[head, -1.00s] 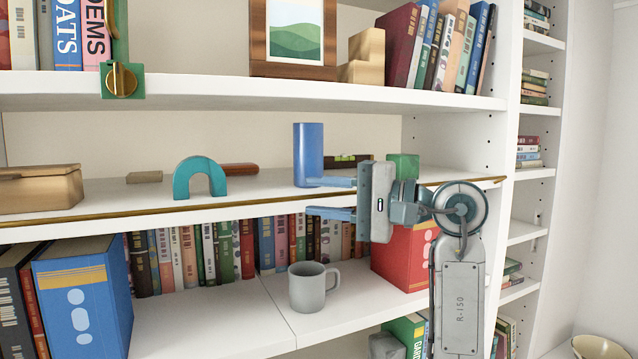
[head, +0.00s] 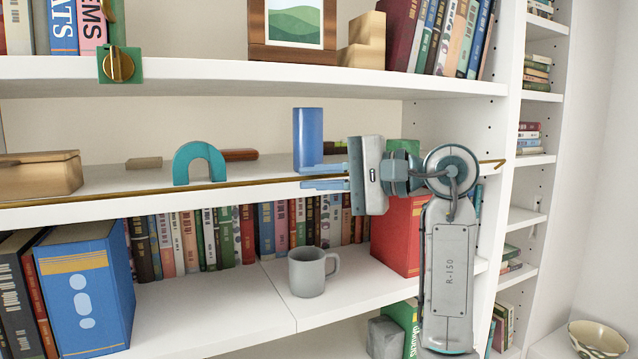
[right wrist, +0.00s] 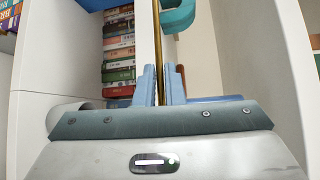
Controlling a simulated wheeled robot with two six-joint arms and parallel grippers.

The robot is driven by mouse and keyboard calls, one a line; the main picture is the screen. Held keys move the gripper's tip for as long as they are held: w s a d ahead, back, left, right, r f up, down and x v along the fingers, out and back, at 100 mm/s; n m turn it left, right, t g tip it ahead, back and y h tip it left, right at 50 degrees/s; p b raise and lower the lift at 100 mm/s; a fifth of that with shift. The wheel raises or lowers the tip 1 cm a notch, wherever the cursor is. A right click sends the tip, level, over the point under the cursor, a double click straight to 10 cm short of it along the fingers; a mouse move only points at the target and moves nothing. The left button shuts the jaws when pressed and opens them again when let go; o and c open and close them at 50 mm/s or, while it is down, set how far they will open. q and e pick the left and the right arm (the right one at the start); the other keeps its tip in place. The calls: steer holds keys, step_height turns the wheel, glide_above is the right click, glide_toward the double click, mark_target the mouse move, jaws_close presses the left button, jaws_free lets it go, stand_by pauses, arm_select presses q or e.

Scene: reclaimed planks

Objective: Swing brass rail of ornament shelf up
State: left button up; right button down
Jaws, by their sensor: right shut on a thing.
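The brass rail (head: 254,183) runs along the front edge of the middle shelf (head: 130,205), low against the board. My right gripper (head: 325,180) comes in from the right, and its blue fingers are shut on the rail, right of the shelf's middle. In the right wrist view the rail (right wrist: 157,45) passes between the two fingertips (right wrist: 160,85). My gripper body and arm hide part of the rail to the right; its right end shows past my wrist. My left gripper is not in view.
On the middle shelf stand a blue cylinder (head: 308,140), a teal arch (head: 199,163) and a wooden box (head: 40,176), close behind the rail. Below are a grey mug (head: 313,271), a red box (head: 400,235) and a book row. The upper shelf (head: 260,72) overhangs.

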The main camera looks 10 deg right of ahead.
steer(key=shift+w+a+r+m+g+h, duration=0.1)
steer(key=shift+w+r+m+g+h, duration=0.3)
steer(key=shift+m+g+h, duration=0.3)
steer(key=c, duration=1.5)
jaws_free()
steer(key=shift+s, duration=0.1)
steer(key=b+v, duration=0.5)
steer(key=v, duration=0.5)
steer(key=shift+s+d, duration=0.25)
steer(key=shift+d, duration=0.1)
